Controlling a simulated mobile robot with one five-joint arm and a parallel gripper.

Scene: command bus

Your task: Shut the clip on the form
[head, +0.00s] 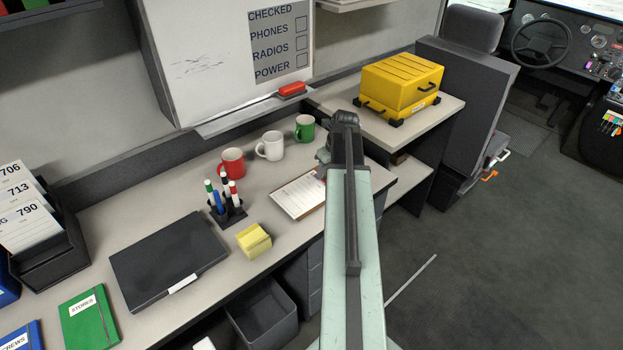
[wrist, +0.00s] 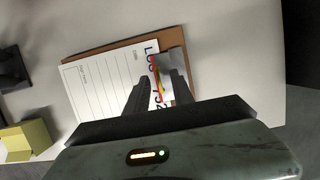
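The form (head: 298,194) is a white lined sheet on a brown clipboard, flat on the desk; my arm hides its right end in the head view. In the wrist view the form (wrist: 95,88) lies on the brown board (wrist: 110,48), with large printed letters near the clip end. The grey metal clip (wrist: 172,60) is at that end, with a red and yellow strip beside it. My gripper (wrist: 157,80) is over the clip end, its two dark fingers apart with the coloured strip showing between them. Whether the fingers touch the clip I cannot tell.
Green (head: 305,128), white (head: 270,146) and red (head: 232,161) mugs stand behind the form. A pen holder (head: 228,212) and yellow note block (head: 254,241) are to its left. A yellow case (head: 400,85) sits on the shelf at right. The desk's front edge is close.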

